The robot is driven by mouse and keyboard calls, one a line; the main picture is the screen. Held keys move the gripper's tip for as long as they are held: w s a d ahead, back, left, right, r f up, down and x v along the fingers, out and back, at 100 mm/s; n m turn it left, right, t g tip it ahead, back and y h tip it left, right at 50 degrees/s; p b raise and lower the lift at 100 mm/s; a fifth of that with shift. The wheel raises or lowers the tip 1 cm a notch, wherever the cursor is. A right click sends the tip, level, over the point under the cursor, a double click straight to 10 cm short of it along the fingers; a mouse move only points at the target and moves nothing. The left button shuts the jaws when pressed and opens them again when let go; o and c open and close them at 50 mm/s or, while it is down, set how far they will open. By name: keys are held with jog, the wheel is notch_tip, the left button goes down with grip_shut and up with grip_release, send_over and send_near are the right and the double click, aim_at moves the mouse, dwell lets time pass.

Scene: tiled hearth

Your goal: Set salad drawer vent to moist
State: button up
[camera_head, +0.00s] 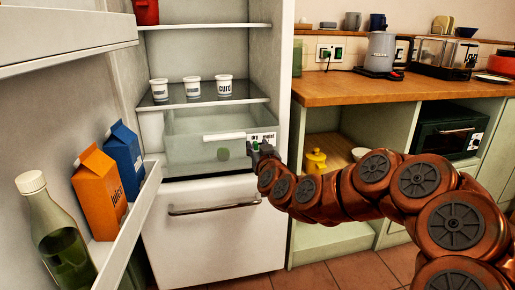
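The fridge stands open and its clear salad drawer (190,157) sits below the glass shelf, above a white lower front. Several blurred shapes, one of them green, show through the drawer. A small white label plate (263,136) at the drawer's upper right carries dark lettering that seems to read dry at left and moist at right. My gripper (251,149) is at the drawer's right front, just below the plate. The vent slider itself is too small or hidden behind my gripper, so its setting and any contact cannot be told. The gripper's fingers are too small to tell open from shut.
Three white pots (193,87) stand on the glass shelf above. The open fridge door at left holds a bottle (55,235), an orange carton (99,190) and a blue carton (124,150). A wooden counter (400,88) with a kettle (380,52) lies at right.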

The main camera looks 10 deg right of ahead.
jog(key=shift+w, duration=0.4)
jog(key=shift+c, duration=0.3)
grip_shut()
